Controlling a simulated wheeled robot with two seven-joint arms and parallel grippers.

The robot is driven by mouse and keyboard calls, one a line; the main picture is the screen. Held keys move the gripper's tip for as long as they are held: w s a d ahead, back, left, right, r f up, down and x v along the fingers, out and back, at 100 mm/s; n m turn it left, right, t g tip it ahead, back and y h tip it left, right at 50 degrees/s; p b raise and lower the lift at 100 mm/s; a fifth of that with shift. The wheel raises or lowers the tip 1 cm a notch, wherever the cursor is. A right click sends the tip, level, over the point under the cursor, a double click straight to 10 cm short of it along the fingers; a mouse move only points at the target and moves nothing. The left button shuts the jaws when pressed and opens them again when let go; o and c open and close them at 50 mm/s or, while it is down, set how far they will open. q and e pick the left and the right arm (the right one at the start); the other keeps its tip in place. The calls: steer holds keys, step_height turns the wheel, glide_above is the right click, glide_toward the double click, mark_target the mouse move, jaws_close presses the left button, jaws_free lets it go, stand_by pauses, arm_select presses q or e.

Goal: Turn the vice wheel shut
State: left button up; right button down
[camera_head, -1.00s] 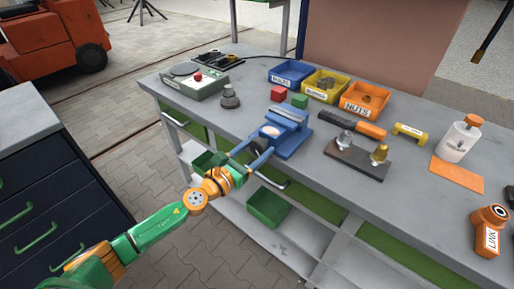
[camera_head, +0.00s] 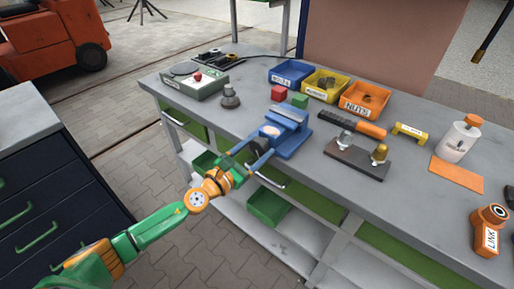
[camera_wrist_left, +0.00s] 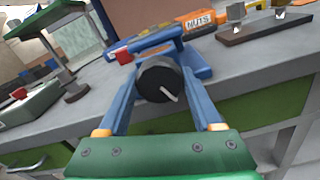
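The blue vice (camera_head: 286,135) stands at the near edge of the bench. Its dark round wheel (camera_wrist_left: 160,80) faces me in the left wrist view, with a pale pointer or handle across its face. My left gripper (camera_head: 259,147) reaches the wheel from the front left, over the bench edge. In the wrist view its two blue fingers (camera_wrist_left: 160,76) lie one on each side of the wheel and appear to press on its rim. In the head view the fingers partly hide the wheel. My right gripper is not in view.
Red and green blocks (camera_head: 278,94) sit behind the vice. Blue, yellow and orange bins (camera_head: 364,99) stand at the back. A plate with two fittings (camera_head: 357,158) lies to the right. A grey device (camera_head: 195,84) and a small dark knob piece (camera_head: 230,98) are to the left.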

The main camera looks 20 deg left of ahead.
arm_select(q)
steer(key=o, duration=0.4)
steer(key=b+v, duration=0.1)
steer(key=v, duration=0.6)
